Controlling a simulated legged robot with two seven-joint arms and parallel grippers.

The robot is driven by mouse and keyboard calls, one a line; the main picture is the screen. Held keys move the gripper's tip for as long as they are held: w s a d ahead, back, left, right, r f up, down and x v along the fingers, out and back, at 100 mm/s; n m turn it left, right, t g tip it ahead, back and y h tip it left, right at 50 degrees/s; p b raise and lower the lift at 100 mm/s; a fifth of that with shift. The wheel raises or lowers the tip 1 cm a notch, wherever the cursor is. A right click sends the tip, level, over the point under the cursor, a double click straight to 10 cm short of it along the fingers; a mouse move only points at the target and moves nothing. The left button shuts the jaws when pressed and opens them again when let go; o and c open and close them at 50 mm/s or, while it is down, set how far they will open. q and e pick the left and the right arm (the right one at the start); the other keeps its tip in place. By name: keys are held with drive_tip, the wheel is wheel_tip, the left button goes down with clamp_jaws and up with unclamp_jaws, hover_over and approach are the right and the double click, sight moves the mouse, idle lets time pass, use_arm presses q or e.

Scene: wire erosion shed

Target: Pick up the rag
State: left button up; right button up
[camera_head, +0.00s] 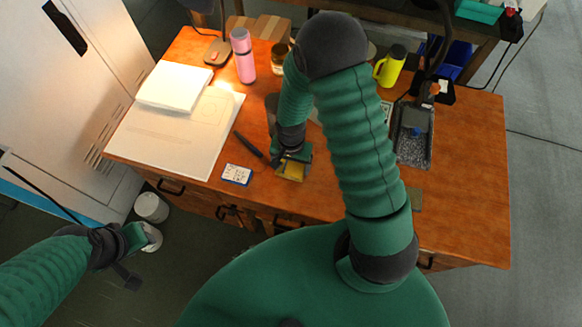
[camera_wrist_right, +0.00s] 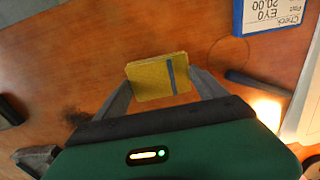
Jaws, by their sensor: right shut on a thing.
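The rag (camera_head: 291,171) is a small folded yellow cloth with a dark blue stripe, near the front edge of the wooden desk. In the right wrist view the rag (camera_wrist_right: 150,77) sits between the two grey fingers of my right gripper (camera_wrist_right: 161,86), which is shut on it from both sides. Whether it touches the desk I cannot tell. In the head view my right gripper (camera_head: 289,162) partly covers the rag. My left gripper (camera_head: 135,262) hangs low at the left, away from the desk; its jaws are too unclear to read.
A blue-and-white labelled block (camera_head: 237,174) and a dark pen-like tool (camera_head: 249,146) lie left of the rag. The desk's right side is clear.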

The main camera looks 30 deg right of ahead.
drive_tip(key=shift+a, duration=0.1)
drive_tip(key=shift+c, duration=0.8)
drive_tip(key=shift+r, duration=0.1)
